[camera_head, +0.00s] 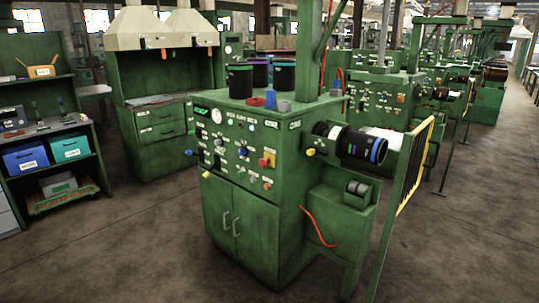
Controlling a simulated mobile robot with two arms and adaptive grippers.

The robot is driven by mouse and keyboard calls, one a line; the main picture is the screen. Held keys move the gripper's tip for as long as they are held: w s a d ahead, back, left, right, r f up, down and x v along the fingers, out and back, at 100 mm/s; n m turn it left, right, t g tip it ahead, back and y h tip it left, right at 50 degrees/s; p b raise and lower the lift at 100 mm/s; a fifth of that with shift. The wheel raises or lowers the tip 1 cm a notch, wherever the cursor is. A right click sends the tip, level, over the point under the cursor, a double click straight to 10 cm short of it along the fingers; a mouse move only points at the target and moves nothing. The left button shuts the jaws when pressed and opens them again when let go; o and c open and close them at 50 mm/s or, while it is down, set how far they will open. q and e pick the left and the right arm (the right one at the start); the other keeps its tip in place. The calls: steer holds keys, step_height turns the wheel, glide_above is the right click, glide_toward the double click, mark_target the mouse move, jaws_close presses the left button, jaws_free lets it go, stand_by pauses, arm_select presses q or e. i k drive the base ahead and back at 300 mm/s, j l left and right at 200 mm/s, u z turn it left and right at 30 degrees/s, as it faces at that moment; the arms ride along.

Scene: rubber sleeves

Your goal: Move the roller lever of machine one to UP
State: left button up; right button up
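A green machine (236,211) stands in the middle of the head view, with a slanted control panel (228,146) of knobs, dials and labels. I cannot read whether it is marked as machine one. A small yellow-tipped part (206,174) sticks out at the panel's lower left. Another yellow-tipped part (310,151) shows beside the black roller (349,143) on the machine's right side. The labels are too small to tell which part is the roller lever or how it is set. Neither gripper is in view.
Black cylinders (240,80) stand on the machine top. A yellow barred guard (415,164) stands right of it. A green cabinet with drawers (161,132) and shelves holding a blue bin (26,158) are at left. More machines stand behind. The floor (130,245) in front is clear.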

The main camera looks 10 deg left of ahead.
mark_target(207, 174)
steer(key=i+j+u, duration=0.1)
steer(key=i+j, duration=0.15)
steer(key=j, duration=0.2)
steer(key=i+j+u, duration=0.1)
steer(key=i+j, duration=0.15)
steer(key=j, duration=0.2)
steer(key=i+j, duration=0.25)
steer(key=j, duration=0.2)
steer(key=i+l, duration=1.05)
steer(key=i, duration=0.3)
steer(key=i+l, duration=0.55)
steer(key=i+z, duration=0.05)
steer(key=i, duration=0.05)
